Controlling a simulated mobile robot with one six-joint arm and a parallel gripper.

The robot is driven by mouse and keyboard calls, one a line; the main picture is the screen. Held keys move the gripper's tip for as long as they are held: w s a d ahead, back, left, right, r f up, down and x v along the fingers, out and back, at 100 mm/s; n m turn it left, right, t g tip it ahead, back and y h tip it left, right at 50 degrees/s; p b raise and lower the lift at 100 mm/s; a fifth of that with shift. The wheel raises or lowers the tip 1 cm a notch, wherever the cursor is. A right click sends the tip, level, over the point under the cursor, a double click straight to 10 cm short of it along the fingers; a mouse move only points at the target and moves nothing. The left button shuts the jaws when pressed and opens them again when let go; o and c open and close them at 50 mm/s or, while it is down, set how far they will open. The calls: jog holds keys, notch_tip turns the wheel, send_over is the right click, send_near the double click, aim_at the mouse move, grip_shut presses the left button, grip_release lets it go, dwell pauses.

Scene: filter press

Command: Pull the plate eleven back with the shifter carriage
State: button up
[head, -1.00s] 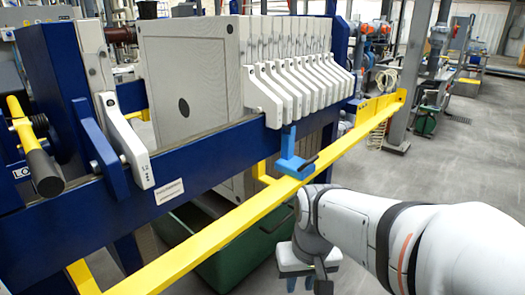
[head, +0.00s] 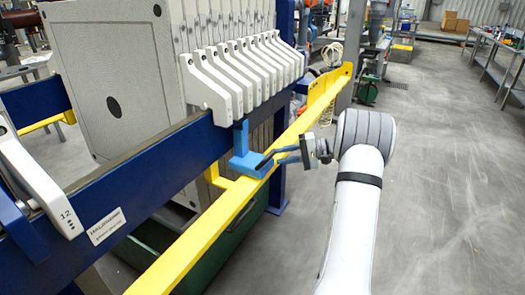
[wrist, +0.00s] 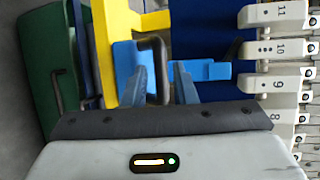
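The shifter carriage (head: 247,163) is a blue block on the yellow rail (head: 205,240), with a black bar handle. In the wrist view the handle (wrist: 160,58) reaches down between the two blue fingers of my gripper (wrist: 162,75). The fingers look apart, with gaps beside the handle; I cannot tell whether either touches it. In the head view my gripper (head: 286,155) is at the carriage's right side. Plate eleven (wrist: 280,13) shows its number at the top right of the wrist view. In the head view it appears to be the nearest plate (head: 212,90) of the pack.
Plate 12 (head: 40,185) stands apart at the left, with a gap before the pack. The blue press beam (head: 130,195) runs beside the yellow rail. A green bin (head: 215,255) is beneath. The grey floor (head: 440,180) at the right is open.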

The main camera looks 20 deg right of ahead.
aim_at(273, 155)
jog(key=shift+t, duration=0.4)
jog(key=w+a, duration=0.1)
jog(key=w+a+f, duration=0.1)
jog(key=w+a, duration=0.2)
jog(key=a, duration=0.1)
jog(key=shift+w+f, duration=0.3)
jog(key=shift+f, duration=0.05)
jog(key=shift+c, duration=0.6)
grip_shut()
